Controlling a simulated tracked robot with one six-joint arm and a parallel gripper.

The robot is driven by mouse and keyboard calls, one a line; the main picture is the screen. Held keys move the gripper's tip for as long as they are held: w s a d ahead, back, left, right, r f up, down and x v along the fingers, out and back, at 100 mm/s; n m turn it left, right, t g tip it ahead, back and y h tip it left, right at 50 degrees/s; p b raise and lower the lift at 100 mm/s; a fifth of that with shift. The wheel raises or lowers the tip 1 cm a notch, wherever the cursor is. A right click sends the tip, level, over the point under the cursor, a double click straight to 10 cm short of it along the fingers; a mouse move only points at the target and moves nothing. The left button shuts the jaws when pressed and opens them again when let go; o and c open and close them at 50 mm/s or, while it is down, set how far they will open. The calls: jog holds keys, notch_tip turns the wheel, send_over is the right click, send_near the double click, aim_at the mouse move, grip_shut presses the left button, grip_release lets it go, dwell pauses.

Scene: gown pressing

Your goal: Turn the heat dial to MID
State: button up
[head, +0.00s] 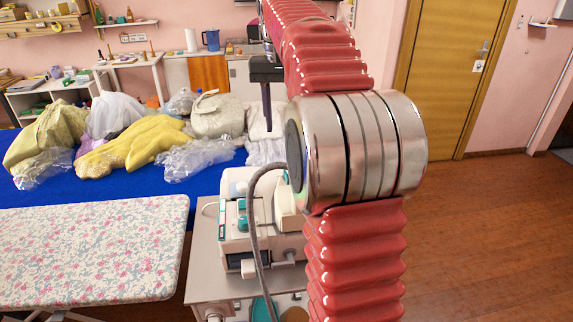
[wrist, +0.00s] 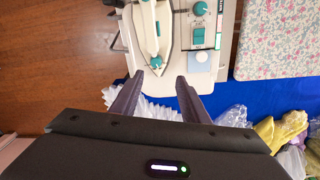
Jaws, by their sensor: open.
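The pressing station (head: 235,243) is a cream box on a grey stand, left of my arm in the head view. In the wrist view a round teal dial (wrist: 201,8) sits on its panel, above a teal switch (wrist: 198,37). I cannot read the dial's setting. A white iron (wrist: 147,30) lies beside the panel, with a teal knob (wrist: 157,62) at its end. My gripper (wrist: 158,80) is open and empty, its fingers apart and pointing towards the iron. In the head view the gripper (head: 267,125) hangs above and behind the station; my arm hides the station's right side.
A floral ironing board (head: 95,250) stands at the left. Behind it a blue table (head: 120,192) carries yellow garments (head: 135,145) and clear plastic bags (head: 195,160). A grey hose (head: 253,230) arches in front of the station. Wooden floor (head: 480,235) lies clear at the right.

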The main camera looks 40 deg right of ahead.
jog(key=shift+w+d+f, duration=0.1)
jog(key=shift+w+d, duration=0.1)
jog(key=shift+d, duration=0.5)
jog(key=f, duration=1.3)
jog(key=shift+s+d+f, duration=0.15)
jog(key=shift+s+f, duration=0.05)
jog(key=shift+f, duration=0.2)
jog(key=shift+c, duration=0.3)
grip_shut()
